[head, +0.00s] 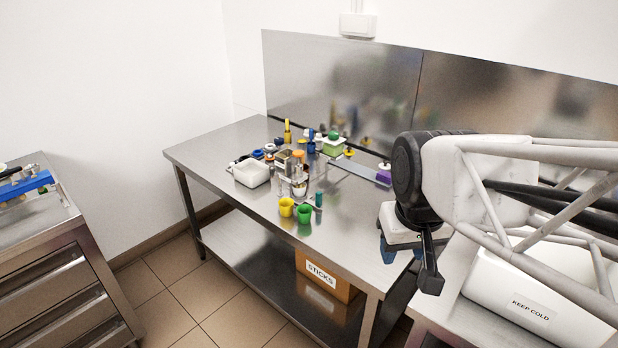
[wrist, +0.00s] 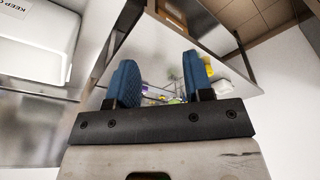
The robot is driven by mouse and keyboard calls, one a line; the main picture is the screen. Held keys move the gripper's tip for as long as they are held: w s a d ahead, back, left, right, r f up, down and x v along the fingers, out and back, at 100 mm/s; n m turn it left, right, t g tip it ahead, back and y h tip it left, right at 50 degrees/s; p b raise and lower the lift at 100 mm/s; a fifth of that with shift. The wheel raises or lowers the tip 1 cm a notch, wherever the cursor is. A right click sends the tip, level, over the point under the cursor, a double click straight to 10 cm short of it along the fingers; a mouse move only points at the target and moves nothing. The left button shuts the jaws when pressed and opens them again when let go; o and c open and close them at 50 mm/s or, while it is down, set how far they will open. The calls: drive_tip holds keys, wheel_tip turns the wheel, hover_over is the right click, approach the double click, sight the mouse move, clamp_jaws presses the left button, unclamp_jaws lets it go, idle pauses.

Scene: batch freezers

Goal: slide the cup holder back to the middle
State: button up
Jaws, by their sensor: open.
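A yellow cup (head: 286,207) and a green cup (head: 304,213) stand side by side near the front edge of the steel table (head: 350,235). Small metal and white items stand close behind them. I cannot tell which part of this cluster is the cup holder. My gripper (head: 387,252) is to the right of the cups, apart from them, and partly hidden by my own wrist. In the wrist view my gripper (wrist: 160,72) shows two blue fingers spread apart with nothing between them. The cluster is small and blurred beyond the fingers there.
A white tub (head: 250,174) stands left of the cups. A flat metal bar with a purple block (head: 383,175) lies behind. A "KEEP COLD" box (head: 530,300) is at the right. A "STICKS" box (head: 322,278) sits on the lower shelf. The table's front right is bare.

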drive_tip(key=w+a+n, duration=0.1)
drive_tip(key=w+n, duration=0.1)
drive_tip(key=w, duration=1.3)
drive_tip(key=n+g, duration=0.2)
drive_tip(key=n, duration=0.4)
hover_over(319, 192)
drive_tip(key=f, duration=2.1)
drive_tip(key=shift+s+d+f, duration=0.1)
drive_tip(key=shift+s+f, duration=0.2)
drive_tip(key=shift+f, duration=0.05)
drive_tip(key=shift+w+f, duration=0.25)
drive_tip(key=shift+f, duration=0.1)
drive_tip(key=shift+f, duration=3.85)
clamp_jaws()
